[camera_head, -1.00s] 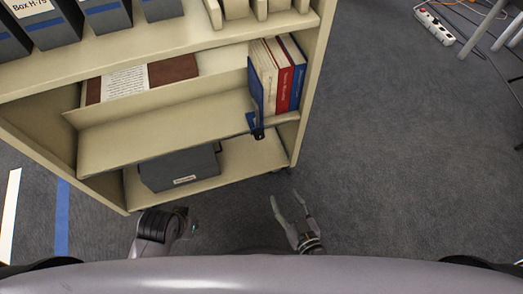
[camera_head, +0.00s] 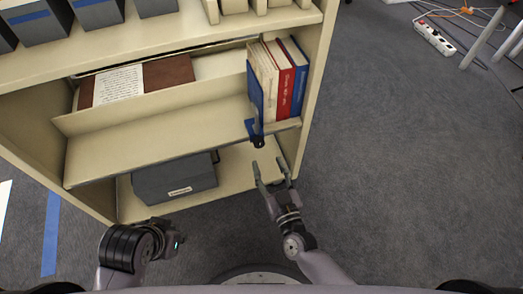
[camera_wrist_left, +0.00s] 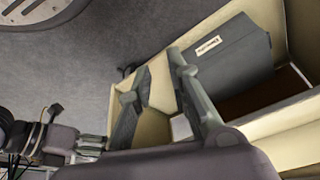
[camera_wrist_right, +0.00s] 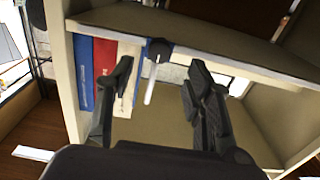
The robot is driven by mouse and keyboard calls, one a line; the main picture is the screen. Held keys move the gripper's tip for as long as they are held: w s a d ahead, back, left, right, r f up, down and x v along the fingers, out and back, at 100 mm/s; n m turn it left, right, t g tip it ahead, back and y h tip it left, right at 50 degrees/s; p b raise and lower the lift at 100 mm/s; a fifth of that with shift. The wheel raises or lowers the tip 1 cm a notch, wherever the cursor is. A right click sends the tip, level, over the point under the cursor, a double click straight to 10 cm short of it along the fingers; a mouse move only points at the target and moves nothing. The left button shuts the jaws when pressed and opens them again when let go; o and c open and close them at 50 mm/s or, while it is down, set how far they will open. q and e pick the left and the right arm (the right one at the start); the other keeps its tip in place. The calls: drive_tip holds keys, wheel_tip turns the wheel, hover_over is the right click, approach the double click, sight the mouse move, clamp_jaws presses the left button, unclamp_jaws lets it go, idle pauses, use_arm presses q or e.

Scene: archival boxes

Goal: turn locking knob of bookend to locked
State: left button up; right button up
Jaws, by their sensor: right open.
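The blue bookend (camera_head: 256,104) stands on the middle shelf against the left side of a few upright books. Its dark locking knob (camera_head: 258,141) sits at the shelf's front edge. In the right wrist view the round black knob (camera_wrist_right: 158,50) with a pale lever shows between the fingers, beyond their tips. My right gripper (camera_head: 271,172) is open and empty, just below and in front of the knob, not touching it. My left gripper (camera_wrist_left: 160,75) has its fingers apart with nothing between them, low at the cart's front near the grey box.
A cream shelf cart (camera_head: 180,125) fills the upper left. A grey archival box (camera_head: 175,182) lies on the bottom shelf. Books in white, red (camera_head: 286,85) and blue stand right of the bookend. A power strip (camera_head: 433,37) lies on the floor.

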sight(260, 146)
drive_tip(key=b+x, duration=0.1)
drive_tip(key=x, duration=0.4)
drive_tip(key=shift+w+a, duration=0.15)
drive_tip(key=shift+w, duration=0.15)
use_arm(q)
drive_tip(key=w+d+r+t+h, duration=0.1)
drive_tip(key=w+d+r+t, duration=0.1)
drive_tip(key=w, duration=0.4)
drive_tip(key=shift+w+t, duration=0.3)
drive_tip(key=shift+t, duration=0.5)
use_arm(e)
drive_tip(key=shift+w+a, duration=0.15)
drive_tip(key=shift+w, duration=0.4)
drive_tip(key=shift+c, duration=0.3)
clamp_jaws()
